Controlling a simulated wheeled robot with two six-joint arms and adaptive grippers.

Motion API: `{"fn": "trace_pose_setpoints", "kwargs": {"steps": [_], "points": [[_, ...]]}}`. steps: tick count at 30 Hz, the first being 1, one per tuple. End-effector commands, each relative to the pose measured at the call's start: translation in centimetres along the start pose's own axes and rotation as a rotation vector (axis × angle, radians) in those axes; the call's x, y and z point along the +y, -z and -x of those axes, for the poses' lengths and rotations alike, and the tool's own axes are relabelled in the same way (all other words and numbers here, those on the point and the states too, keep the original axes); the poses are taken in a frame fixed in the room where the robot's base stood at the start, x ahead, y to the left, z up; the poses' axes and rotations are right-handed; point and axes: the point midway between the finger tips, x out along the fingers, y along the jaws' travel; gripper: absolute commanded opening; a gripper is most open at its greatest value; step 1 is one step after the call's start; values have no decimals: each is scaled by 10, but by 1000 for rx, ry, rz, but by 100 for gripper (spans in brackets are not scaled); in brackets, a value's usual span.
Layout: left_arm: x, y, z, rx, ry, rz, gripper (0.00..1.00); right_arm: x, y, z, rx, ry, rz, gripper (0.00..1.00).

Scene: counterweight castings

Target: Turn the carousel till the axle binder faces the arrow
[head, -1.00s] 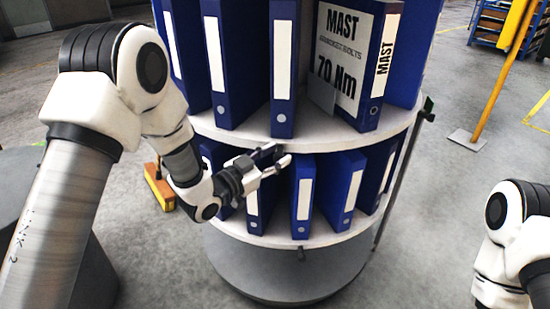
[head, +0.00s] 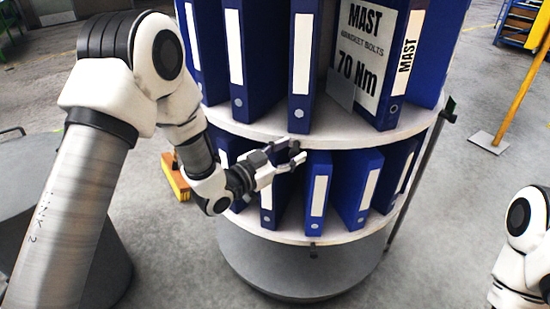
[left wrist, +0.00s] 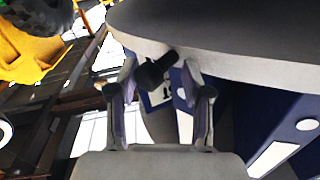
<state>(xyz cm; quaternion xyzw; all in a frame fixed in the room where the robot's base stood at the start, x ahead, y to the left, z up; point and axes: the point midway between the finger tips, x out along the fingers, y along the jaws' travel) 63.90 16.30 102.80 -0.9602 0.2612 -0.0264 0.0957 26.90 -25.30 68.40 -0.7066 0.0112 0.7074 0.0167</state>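The carousel (head: 293,236) is a round two-tier stand holding blue binders. On its upper tier, a binder (head: 408,56) marked "MAST" stands right of centre, beside a side panel reading "MAST" and "70 Nm". No binder marked axle is legible. My left gripper (head: 302,152) is at the front, just below the upper shelf's rim. In the left wrist view, its fingers (left wrist: 161,92) are apart, with a dark knob (left wrist: 155,70) under the rim showing between them; contact is unclear. No arrow can be made out for certain. My right gripper is outside the view.
A yellow post (head: 519,95) on a flat foot stands farther right. An orange block (head: 175,175) lies on the floor behind my left arm.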

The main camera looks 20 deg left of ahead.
Motion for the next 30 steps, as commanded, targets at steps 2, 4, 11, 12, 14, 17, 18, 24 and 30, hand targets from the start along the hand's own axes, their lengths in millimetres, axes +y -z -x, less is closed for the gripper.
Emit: {"fn": "trace_pose_setpoints", "kwargs": {"steps": [2,4,11,12,14,17,18,24,30], "points": [[-1,0,16,-2,3,6,50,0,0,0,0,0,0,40],[-2,0,34,0,5,8,50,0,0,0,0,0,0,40],[-2,1,90,4,6,7,50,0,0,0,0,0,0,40],[-2,1,96,3,6,5,50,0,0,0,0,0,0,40],[-1,1,102,3,3,3,50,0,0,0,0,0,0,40],[0,1,108,4,1,2,50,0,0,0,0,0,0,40],[0,1,108,4,1,1,50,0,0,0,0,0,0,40],[0,1,108,3,0,0,50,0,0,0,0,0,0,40],[1,0,108,2,0,1,50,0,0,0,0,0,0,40]]}}
